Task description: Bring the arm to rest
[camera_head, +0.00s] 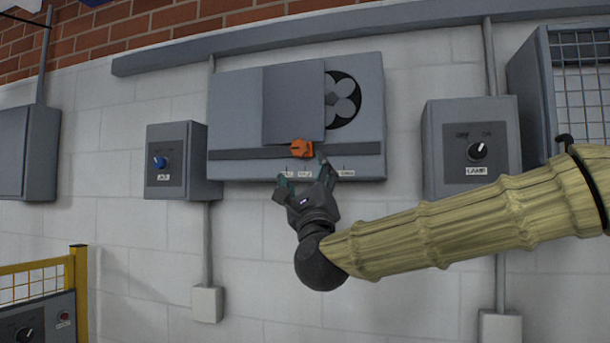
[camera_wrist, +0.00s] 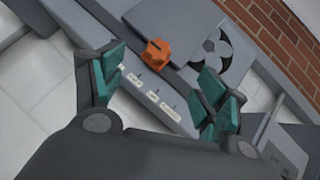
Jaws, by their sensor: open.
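My gripper (camera_head: 305,177) is at the end of my arm, which is in a yellow sleeve and reaches in from the right in the head view. It is just below an orange knob (camera_head: 301,148) on the slotted bar of a grey wall unit (camera_head: 230,110). In the wrist view my gripper (camera_wrist: 160,98) shows its green-padded fingers spread wide with nothing between them. The orange knob (camera_wrist: 156,52) lies beyond the fingertips there, and I see a gap to it. A sliding grey plate (camera_head: 290,105) above the knob partly covers a dark fan opening (camera_head: 343,99).
A box with a blue knob (camera_head: 158,162) hangs left of the unit. A box with a black knob (camera_head: 476,151) hangs to its right, close above my arm. A mesh-front cabinet (camera_head: 580,90) is at far right. A yellow fence (camera_head: 78,290) stands lower left.

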